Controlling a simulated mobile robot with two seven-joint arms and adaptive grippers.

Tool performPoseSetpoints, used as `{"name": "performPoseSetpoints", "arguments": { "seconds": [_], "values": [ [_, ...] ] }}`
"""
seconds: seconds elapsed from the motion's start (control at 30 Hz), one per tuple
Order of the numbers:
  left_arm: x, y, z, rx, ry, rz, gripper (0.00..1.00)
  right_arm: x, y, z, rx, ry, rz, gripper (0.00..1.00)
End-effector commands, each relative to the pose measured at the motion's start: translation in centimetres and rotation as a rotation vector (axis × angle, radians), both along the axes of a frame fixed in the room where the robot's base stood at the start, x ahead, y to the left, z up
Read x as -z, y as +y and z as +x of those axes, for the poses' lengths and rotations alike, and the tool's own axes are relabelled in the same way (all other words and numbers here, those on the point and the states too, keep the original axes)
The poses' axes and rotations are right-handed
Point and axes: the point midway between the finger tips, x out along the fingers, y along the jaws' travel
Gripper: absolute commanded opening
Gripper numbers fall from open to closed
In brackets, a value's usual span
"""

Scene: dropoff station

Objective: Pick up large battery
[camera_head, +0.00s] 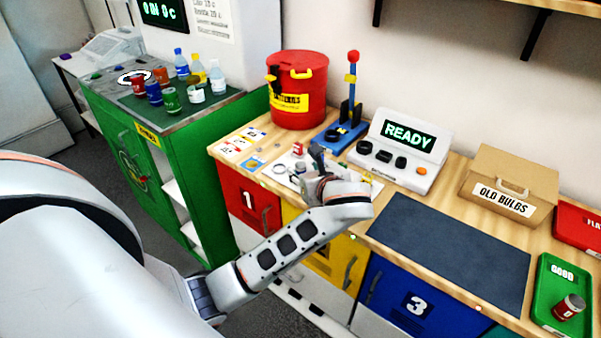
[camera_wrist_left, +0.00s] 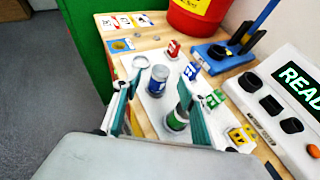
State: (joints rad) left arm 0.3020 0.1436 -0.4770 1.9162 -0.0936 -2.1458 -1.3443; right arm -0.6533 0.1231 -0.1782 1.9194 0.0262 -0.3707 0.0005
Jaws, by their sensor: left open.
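Two upright battery-like cylinders stand on the white board (camera_wrist_left: 150,102) in the left wrist view. One has a blue band and grey top (camera_wrist_left: 158,80); the other has a green band (camera_wrist_left: 177,117). I cannot tell for certain which is the large battery. My left gripper (camera_wrist_left: 160,84) is open above the board. The blue-banded cylinder appears between its fingertips, and the green-banded one is close beside the right-hand finger. A red cylinder (camera_head: 568,307) stands in the green GOOD tray (camera_head: 552,268).
Small red (camera_wrist_left: 173,49), blue, green and yellow blocks line the board's right side. A red bin (camera_head: 298,90), a blue stand (camera_head: 345,128) and the READY console (camera_head: 402,150) stand behind. The dark mat (camera_head: 450,250) is clear; an OLD BULBS box (camera_head: 510,183) is at right.

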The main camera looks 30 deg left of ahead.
Motion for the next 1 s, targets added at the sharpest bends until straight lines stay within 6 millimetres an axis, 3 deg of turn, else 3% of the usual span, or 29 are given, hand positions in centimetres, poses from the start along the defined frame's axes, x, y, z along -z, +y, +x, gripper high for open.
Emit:
{"name": "performPoseSetpoints", "arguments": {
  "seconds": [0.33,0.67,0.83,1.0],
  "values": [
    [1.8,3.1,2.5,-0.001,0.002,0.004,0.42,0.1,-0.4,-0.2,0.006,0.007,-0.005,0.4],
    [2.2,3.6,2.9,0.0,0.0,0.0,0.42,0.2,-0.4,-0.2,0.011,0.01,-0.003,0.4],
    [2.2,3.6,2.9,0.0,0.0,0.0,0.03,0.2,-0.4,-0.2,0.011,0.011,-0.003,0.4],
    [2.2,3.6,2.9,-0.001,0.0,0.001,0.0,0.2,-0.3,-0.3,0.009,0.012,-0.002,0.4]
  ]
}}
